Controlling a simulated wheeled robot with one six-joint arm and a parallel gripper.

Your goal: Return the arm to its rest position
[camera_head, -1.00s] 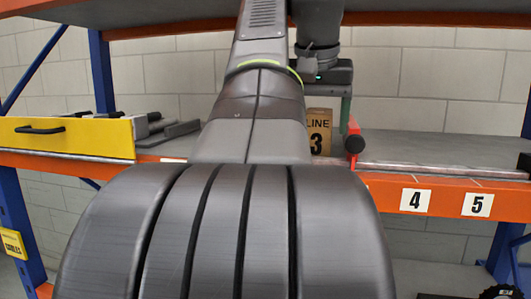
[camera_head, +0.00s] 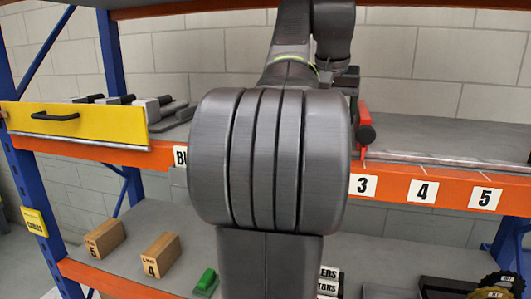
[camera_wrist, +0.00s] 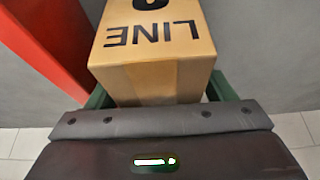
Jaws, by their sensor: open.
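My gripper (camera_wrist: 159,92) is open in the wrist view, with its two green fingers on either side of a cardboard-coloured box (camera_wrist: 153,60) marked LINE. The box stands between the fingers, close to the gripper's dark palm. I cannot tell whether the fingers touch it. In the head view my dark arm fills the middle and hides the gripper and the box.
A red stop with a black knob (camera_head: 365,133) stands on the upper shelf; a red surface (camera_wrist: 45,45) is beside the box. A yellow drawer (camera_head: 80,123) juts out at left. Boxes (camera_head: 161,255) and a green block (camera_head: 206,281) lie on the lower shelf.

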